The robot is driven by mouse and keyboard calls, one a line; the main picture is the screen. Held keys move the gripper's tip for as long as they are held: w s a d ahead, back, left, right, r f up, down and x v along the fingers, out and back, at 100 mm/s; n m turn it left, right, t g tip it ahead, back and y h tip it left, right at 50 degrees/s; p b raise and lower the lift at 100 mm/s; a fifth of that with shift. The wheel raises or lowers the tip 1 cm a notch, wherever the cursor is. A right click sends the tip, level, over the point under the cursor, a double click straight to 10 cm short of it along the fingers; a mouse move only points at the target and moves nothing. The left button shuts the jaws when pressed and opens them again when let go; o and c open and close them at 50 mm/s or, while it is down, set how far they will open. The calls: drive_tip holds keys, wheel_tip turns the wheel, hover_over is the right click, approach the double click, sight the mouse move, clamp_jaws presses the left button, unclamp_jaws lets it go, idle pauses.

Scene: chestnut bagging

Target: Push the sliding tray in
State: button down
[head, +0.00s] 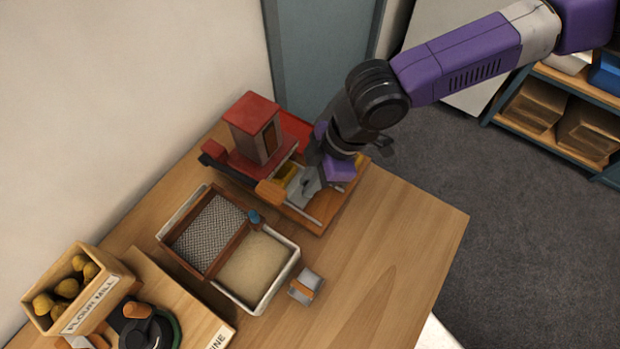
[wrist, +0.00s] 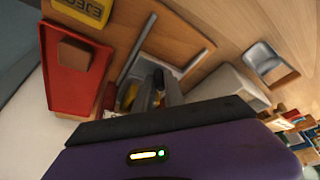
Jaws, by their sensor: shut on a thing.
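The red bagging machine (head: 255,130) stands at the back of the wooden table. In front of it is an orange-brown base (head: 325,213) with a grey metal sliding tray (head: 305,189). The tray also shows in the wrist view as a pale grey shape (wrist: 170,63) beside a metal rail. My gripper (head: 309,180) reaches down over the tray from the right. In the wrist view, my gripper (wrist: 157,88) is shut at the tray, with its fingers close together. The exact contact is partly hidden by the fingers and the purple wrist.
A wooden-framed sieve (head: 208,233) and a bin of pale grains (head: 255,268) stand in front of the machine. A small metal scoop (head: 306,286) lies beside the bin. The table's right side is clear.

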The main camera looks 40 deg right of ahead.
sight(290, 180)
idle(0.7)
drive_tip(key=shift+w+a+r+p, duration=0.1)
drive_tip(key=shift+w+a+p, duration=0.2)
drive_tip(key=shift+w, duration=0.55)
drive_tip(key=shift+w+a+p, duration=0.15)
drive_tip(key=shift+w+a, duration=0.1)
drive_tip(key=shift+w, duration=0.6)
drive_tip(key=c, duration=1.7)
unclamp_jaws()
drive_tip(key=shift+w, duration=0.1)
drive_tip(key=v, duration=0.7)
drive_tip(key=shift+d+r, duration=0.15)
drive_tip(key=shift+r, duration=0.2)
